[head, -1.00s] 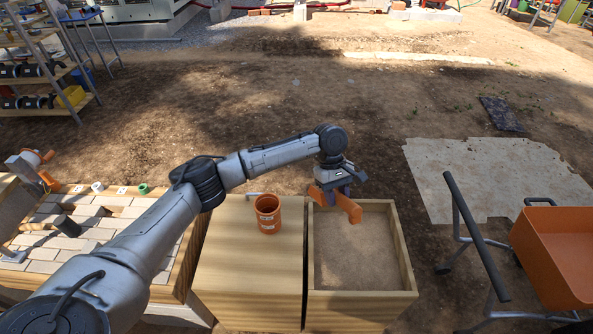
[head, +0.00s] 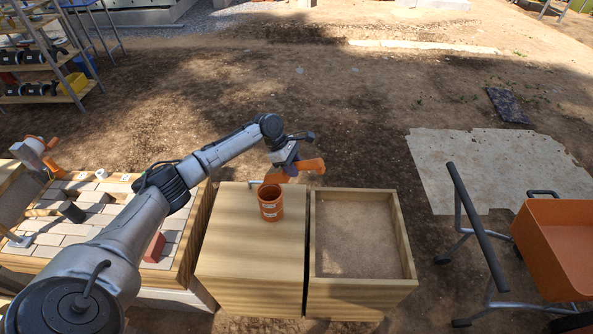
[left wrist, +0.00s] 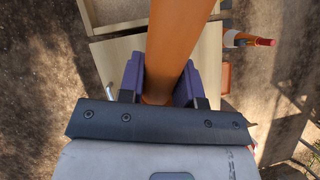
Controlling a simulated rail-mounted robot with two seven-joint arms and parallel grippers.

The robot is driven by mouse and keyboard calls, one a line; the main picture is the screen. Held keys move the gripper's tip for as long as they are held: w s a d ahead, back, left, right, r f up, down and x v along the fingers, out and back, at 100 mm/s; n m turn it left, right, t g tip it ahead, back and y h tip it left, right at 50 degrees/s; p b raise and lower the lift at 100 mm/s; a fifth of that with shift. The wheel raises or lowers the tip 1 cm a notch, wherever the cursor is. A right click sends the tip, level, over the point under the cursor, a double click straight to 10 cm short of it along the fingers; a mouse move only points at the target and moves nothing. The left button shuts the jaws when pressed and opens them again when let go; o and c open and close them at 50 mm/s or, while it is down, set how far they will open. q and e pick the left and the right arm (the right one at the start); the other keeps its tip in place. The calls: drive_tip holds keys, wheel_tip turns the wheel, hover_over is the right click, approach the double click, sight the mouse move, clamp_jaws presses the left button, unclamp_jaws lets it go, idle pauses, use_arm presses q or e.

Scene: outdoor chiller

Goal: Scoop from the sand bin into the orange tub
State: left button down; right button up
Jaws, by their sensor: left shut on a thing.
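My left gripper (head: 287,160) is shut on an orange scoop (head: 304,167) and holds it in the air, just beyond the orange tub and a little to its right. In the left wrist view the purple fingers (left wrist: 160,88) clasp the orange scoop handle (left wrist: 180,40). The orange tub (head: 271,204) stands upright on a wooden box top (head: 245,265). The sand bin (head: 402,240) is an open wooden box to the right, with pale sand (head: 355,240) inside. Whether the scoop holds sand cannot be told. My right gripper is out of view.
A bench with grey bricks (head: 65,242) and a red brick (head: 154,247) stands at the left. An orange cart (head: 556,250) with a dark handle stands at the right. Shelves (head: 40,60) are at the far left. Bare ground lies beyond the boxes.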

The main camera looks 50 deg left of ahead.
use_arm(q)
drive_tip(key=shift+s+a+f+t+h+b, duration=0.35)
drive_tip(key=shift+a+f+h+b, duration=0.25)
drive_tip(key=shift+b, duration=1.7)
drive_tip(key=shift+s+a+f+t+h+b, duration=0.3)
drive_tip(key=shift+a+f+h+b, duration=0.25)
drive_tip(key=shift+b, duration=1.7)
drive_tip(key=shift+s+a+r+t+h+p, duration=0.4)
drive_tip(key=shift+a+r+h+p, duration=0.15)
drive_tip(key=shift+a+r+h, duration=0.15)
drive_tip(key=shift+s+a+t+h, duration=0.25)
drive_tip(key=shift+s+a+h, duration=0.1)
drive_tip(key=shift+a+h, duration=0.3)
drive_tip(key=shift+s+a+r+t+h, duration=0.1)
drive_tip(key=shift+s+a+t+h, duration=0.2)
drive_tip(key=shift+a+h, duration=0.15)
drive_tip(key=shift+s+a+r+t+h, duration=0.1)
drive_tip(key=shift+s+a+t+h, duration=0.2)
drive_tip(key=shift+a, duration=0.25)
